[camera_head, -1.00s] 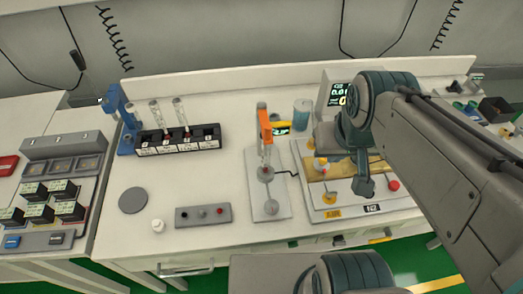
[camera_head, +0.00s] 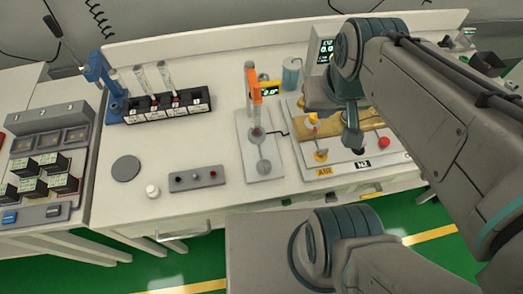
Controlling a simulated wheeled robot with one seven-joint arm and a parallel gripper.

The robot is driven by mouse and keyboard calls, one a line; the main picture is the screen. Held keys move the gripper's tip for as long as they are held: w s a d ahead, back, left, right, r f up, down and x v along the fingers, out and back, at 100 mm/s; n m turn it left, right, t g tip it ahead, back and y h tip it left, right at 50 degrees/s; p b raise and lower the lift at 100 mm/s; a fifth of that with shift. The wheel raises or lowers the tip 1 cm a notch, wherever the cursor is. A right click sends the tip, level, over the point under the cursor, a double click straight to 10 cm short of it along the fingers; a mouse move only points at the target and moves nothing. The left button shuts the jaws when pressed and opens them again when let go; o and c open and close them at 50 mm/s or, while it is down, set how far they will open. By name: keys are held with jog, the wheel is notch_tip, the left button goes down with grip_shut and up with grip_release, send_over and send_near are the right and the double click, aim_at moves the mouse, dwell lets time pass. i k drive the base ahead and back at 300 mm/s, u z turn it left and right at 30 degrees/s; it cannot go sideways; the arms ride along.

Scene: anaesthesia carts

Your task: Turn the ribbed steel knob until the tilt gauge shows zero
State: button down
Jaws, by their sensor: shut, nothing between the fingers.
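The tilt gauge (camera_head: 267,91) is a small yellow-cased display with green digits, partly hidden behind an orange upright part (camera_head: 253,84). Its reading is too small to make out surely. Below the orange part is a grey base plate (camera_head: 251,148) with a round steel piece at the foot of the upright. A grey round knob (camera_head: 263,167) sits at the plate's front; I cannot make out ribs on it. My gripper (camera_head: 353,148) is shut and empty, pointing down over the board on the right, apart from the knob and to its right.
The board (camera_head: 310,151) carries a gold block, yellow-topped posts and a red button (camera_head: 384,142). A control box (camera_head: 197,179) and a white knob (camera_head: 152,191) lie left of the plate. A tube rack (camera_head: 167,108) stands behind.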

aim_at(264, 167)
jog(key=z, duration=0.25)
jog(key=k, duration=1.05)
jog(key=u, duration=0.45)
jog(key=i, duration=0.4)
